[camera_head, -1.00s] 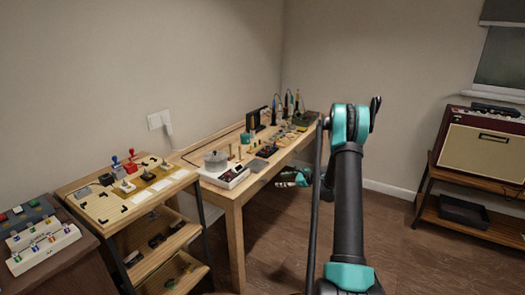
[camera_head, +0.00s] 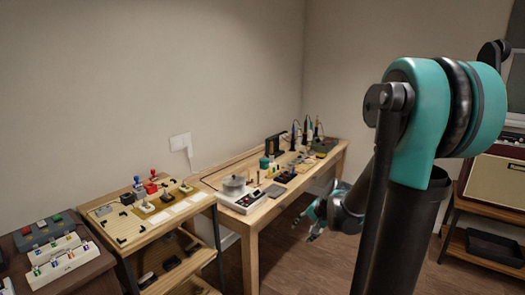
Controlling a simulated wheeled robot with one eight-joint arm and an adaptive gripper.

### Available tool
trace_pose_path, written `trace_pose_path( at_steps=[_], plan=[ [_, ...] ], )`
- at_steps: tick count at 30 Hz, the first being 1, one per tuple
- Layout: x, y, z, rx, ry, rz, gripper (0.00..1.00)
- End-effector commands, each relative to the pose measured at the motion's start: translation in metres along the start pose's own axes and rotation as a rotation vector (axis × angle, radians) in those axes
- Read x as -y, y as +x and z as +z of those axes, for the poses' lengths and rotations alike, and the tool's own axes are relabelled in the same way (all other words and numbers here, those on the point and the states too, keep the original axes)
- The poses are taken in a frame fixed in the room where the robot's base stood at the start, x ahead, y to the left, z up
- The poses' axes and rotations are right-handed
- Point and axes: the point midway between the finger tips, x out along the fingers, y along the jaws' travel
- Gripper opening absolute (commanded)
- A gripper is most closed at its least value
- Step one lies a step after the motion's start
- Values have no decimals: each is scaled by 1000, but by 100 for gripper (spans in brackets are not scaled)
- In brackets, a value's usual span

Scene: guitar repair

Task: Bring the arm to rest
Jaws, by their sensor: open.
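My arm rises large at the right of the head view, with a teal joint near the camera and a dark link below it. My gripper (camera_head: 312,228) shows small beyond the arm, to the right of the long workbench (camera_head: 251,222) and below its top. Its dark fingers are apart and I see nothing between them. The gripper is clear of the bench's items. Part of the forearm is hidden behind the nearer link.
The workbench carries a white scale-like device (camera_head: 241,198) and several tools. A wooden shelf cart (camera_head: 100,216) stands left of it, with a cabinet (camera_head: 75,283) at far left. A cream-fronted amplifier (camera_head: 497,184) sits on a stand at right. Floor between is open.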

Motion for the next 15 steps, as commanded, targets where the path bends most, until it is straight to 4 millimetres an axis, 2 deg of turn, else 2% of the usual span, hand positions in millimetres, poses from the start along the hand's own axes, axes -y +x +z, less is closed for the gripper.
trace_pose_path(
  at_steps=[1, 3, 9, 15],
  plan=[
    [-11, -9, 16, -8, -64, 27, 50],
    [-28, -19, 34, -20, -161, 69, 50],
    [-80, -42, 81, -42, -433, 191, 50],
    [-121, -55, 110, -46, -630, 282, 50]
  ],
)
